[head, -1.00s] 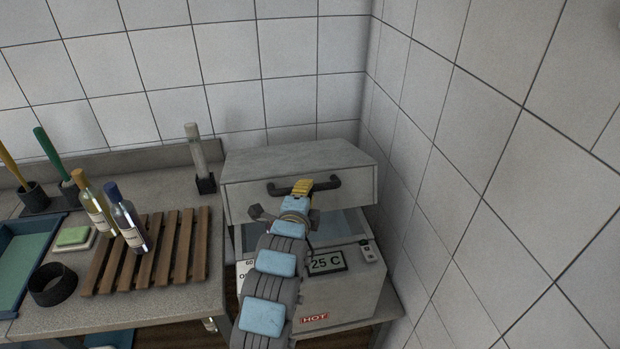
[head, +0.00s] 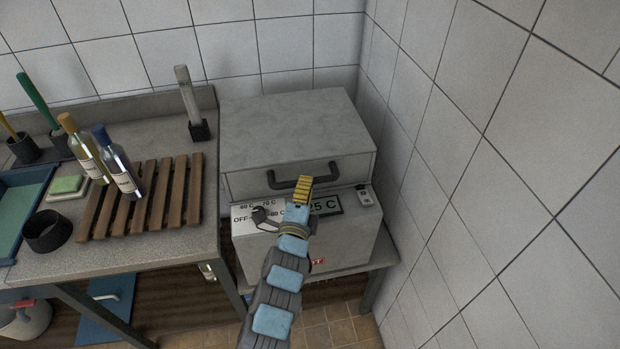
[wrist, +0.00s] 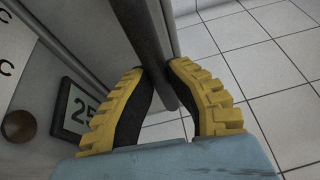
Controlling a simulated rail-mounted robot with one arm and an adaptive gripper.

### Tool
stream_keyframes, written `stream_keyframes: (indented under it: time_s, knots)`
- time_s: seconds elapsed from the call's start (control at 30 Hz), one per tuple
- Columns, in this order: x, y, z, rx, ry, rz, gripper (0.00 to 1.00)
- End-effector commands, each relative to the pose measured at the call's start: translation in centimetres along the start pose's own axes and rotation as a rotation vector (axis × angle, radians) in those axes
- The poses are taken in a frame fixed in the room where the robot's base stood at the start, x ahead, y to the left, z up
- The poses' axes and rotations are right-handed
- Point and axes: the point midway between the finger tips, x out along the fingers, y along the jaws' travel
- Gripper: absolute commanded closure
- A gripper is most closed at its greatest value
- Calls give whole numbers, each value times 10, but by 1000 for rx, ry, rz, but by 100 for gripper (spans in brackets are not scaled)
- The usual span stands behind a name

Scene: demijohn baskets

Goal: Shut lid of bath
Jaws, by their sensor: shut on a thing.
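The bath (head: 300,252) is a grey box on a low stand in the corner. Its lid (head: 290,130) lies down over the box, and no opening shows between them in the head view. A dark bar handle (head: 345,172) runs along the lid's front. My gripper (head: 304,184) is at this handle, in front of the lid. In the wrist view, my gripper's yellow fingers (wrist: 160,98) are closed around the dark handle (wrist: 155,50). The bath's front carries a temperature display (head: 327,204), partly hidden by my gripper, and a dial panel (head: 245,222).
A bench (head: 150,255) stands to the left, with a wooden slatted rack (head: 150,198), two bottles (head: 118,165), a black ring (head: 46,230) and a blue tray (head: 22,205). A tiled wall (head: 480,200) is close on the right.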

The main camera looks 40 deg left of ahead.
Motion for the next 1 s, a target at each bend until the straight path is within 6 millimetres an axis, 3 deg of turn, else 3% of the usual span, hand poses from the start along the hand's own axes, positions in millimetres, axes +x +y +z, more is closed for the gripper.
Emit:
stream_keyframes:
  time_s: [0.13,0.17,0.23,0.27,0.67,1.0]
  knots:
    - [0,0,1,0,-2,2,100]
    - [0,0,1,0,-2,2,77]
    - [1,0,1,0,-2,2,57]
    - [1,0,1,0,-1,1,52]
    - [-3,-1,1,1,-1,1,52]
    - [-40,0,1,3,-2,2,52]
